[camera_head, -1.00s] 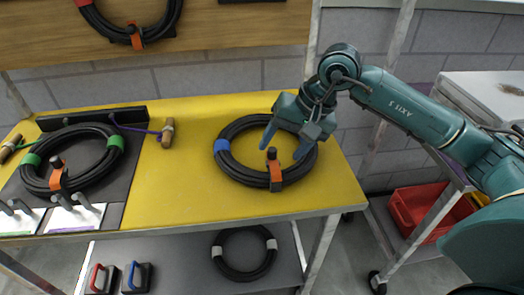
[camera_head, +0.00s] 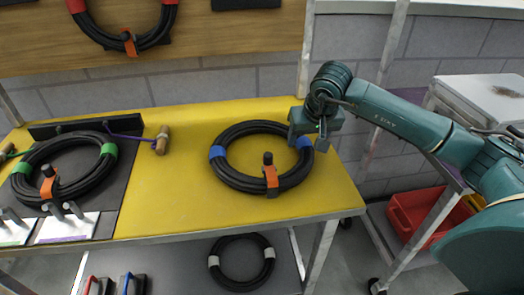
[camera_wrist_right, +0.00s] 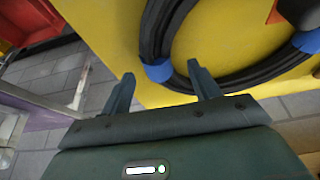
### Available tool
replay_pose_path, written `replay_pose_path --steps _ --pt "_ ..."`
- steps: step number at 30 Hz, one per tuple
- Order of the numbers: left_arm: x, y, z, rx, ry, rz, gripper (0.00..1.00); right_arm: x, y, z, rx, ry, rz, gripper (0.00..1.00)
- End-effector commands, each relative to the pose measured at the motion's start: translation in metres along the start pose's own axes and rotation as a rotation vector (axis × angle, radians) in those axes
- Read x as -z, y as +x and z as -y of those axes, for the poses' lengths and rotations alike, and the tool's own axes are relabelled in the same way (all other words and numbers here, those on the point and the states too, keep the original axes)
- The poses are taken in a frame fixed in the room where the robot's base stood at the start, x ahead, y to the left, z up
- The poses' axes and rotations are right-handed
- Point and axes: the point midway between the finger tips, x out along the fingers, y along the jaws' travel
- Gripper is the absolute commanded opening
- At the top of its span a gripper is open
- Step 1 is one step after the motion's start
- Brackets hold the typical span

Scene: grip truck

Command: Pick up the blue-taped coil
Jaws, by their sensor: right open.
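The blue-taped coil (camera_head: 228,174) is a black cable ring lying flat on the yellow tabletop. It has blue tape on its left (camera_head: 217,152) and right (camera_head: 304,142) sides, and an orange strap (camera_head: 271,177) with a black knob at its front. My right gripper (camera_head: 322,142) is at the coil's right side, beside the right tape. In the right wrist view, my open right gripper (camera_wrist_right: 164,76) has a blue-taped stretch (camera_wrist_right: 158,71) of the coil between its fingertips. I cannot tell how far down the fingers reach. My left gripper is not in view.
A green-taped coil (camera_head: 96,178) lies on a dark panel at the table's left, near a wooden-handled tool (camera_head: 161,140). A red-taped coil (camera_head: 86,26) hangs on the back board. A white-taped coil (camera_head: 216,273) is on the lower shelf. The middle tabletop is clear.

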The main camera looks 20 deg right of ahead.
Motion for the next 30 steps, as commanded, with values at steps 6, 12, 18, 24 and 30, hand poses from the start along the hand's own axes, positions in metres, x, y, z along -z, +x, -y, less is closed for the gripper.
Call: replay_pose_path --steps 6,12,18,24,30 --pt "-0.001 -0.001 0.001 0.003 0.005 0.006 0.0 0.001 0.032 0.001 0.0 0.001 0.004 0.61" --pt "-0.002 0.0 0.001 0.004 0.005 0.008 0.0 0.001 0.038 0.001 0.001 -0.001 0.0 0.61" --pt "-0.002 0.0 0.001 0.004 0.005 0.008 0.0 0.001 0.038 0.001 0.0 0.0 0.001 0.54" --pt "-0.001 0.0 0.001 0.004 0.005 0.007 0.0 0.001 0.038 0.001 0.0 0.0 0.001 0.38" --pt "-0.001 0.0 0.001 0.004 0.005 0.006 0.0 0.001 0.037 0.001 0.0 0.0 0.001 0.21"
